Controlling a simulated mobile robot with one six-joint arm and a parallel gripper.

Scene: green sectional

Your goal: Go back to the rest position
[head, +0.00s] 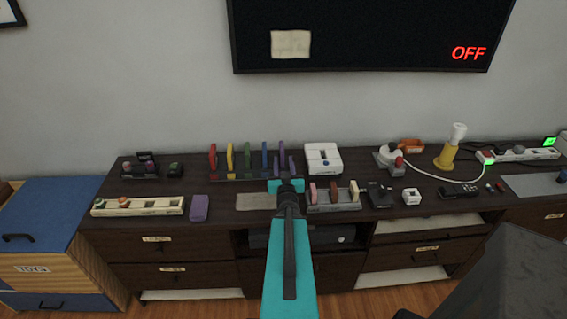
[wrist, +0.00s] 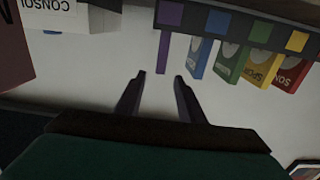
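My teal arm reaches forward from the bottom middle of the head view over the front of the dark cabinet (head: 225,215). My gripper (head: 287,186) is at its far end, in front of the coloured upright cases; its fingertips are hard to make out there. In the wrist view my gripper (wrist: 160,76) shows two dark fingers spread apart with nothing between them. That view appears upside down, with a purple case (wrist: 164,52) beyond the fingertips. No marker for the rest position shows.
A row of coloured cases (head: 247,156) and a white console (head: 323,159) stand behind the gripper. A holder (head: 335,208) with small blocks is just right. A yellow-based lamp (head: 447,155) stands further right. A blue-topped box (head: 45,205) is left. A screen (head: 370,35) hangs above.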

